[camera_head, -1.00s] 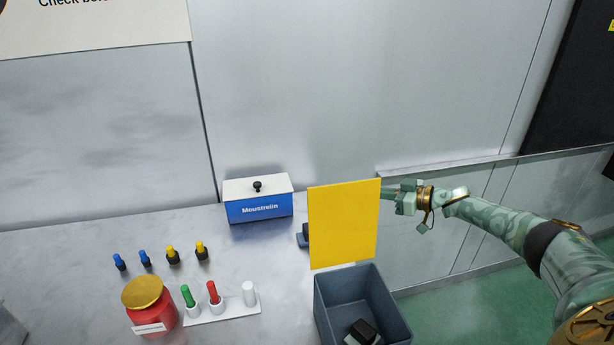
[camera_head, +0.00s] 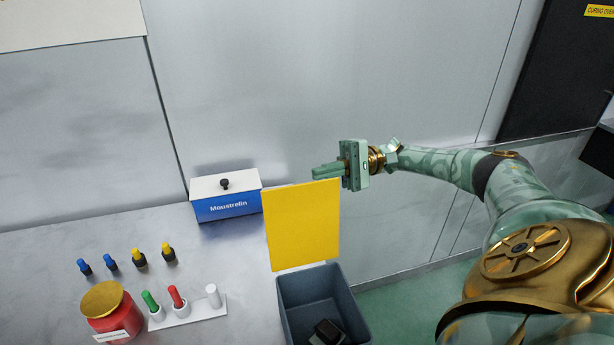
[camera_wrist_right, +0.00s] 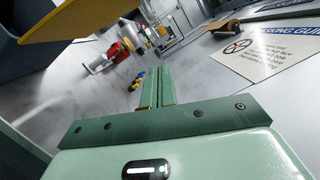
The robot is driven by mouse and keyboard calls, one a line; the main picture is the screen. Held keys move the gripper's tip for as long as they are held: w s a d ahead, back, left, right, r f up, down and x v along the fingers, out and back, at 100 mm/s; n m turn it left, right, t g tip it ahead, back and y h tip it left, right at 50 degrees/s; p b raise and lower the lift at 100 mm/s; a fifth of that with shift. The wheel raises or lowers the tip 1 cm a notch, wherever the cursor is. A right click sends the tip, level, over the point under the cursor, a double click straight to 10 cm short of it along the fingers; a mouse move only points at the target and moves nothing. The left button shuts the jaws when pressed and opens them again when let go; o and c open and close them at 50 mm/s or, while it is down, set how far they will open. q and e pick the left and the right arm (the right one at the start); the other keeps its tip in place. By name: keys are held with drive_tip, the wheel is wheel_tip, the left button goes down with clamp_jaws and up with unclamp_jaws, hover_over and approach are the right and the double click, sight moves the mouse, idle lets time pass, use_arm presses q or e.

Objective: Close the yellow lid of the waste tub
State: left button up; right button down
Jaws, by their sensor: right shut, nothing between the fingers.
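The waste tub (camera_head: 288,312) is a dark grey-blue open box at the lower middle of the head view, with dark items inside. Its yellow lid (camera_head: 303,225) stands up nearly vertical at the tub's far side, so the tub is open. My right gripper (camera_head: 316,172) is shut and empty, just above and behind the lid's top edge; I cannot tell whether it touches. In the right wrist view the shut fingers (camera_wrist_right: 152,88) point ahead, and the yellow lid (camera_wrist_right: 85,20) shows at the upper left beside the grey tub (camera_wrist_right: 30,50). My left gripper is not in view.
A blue and white box labelled Moustrelin (camera_head: 227,203) stands left of the lid. Blue and yellow spindles (camera_head: 139,258), a red jar with a gold lid (camera_head: 111,312) and a white rack (camera_head: 190,311) with green, red and white pieces stand on the grey table's left part.

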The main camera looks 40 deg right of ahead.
sight(305, 184)
drive_tip(key=a+p, duration=0.1)
drive_tip(key=a, duration=0.1)
drive_tip(key=s+a+r+p, duration=0.1)
drive_tip(key=a, duration=0.4)
drive_tip(key=shift+s+a+r+p, duration=0.25)
drive_tip(key=shift+s+r+p, duration=0.05)
drive_tip(key=shift+r+p, duration=0.1)
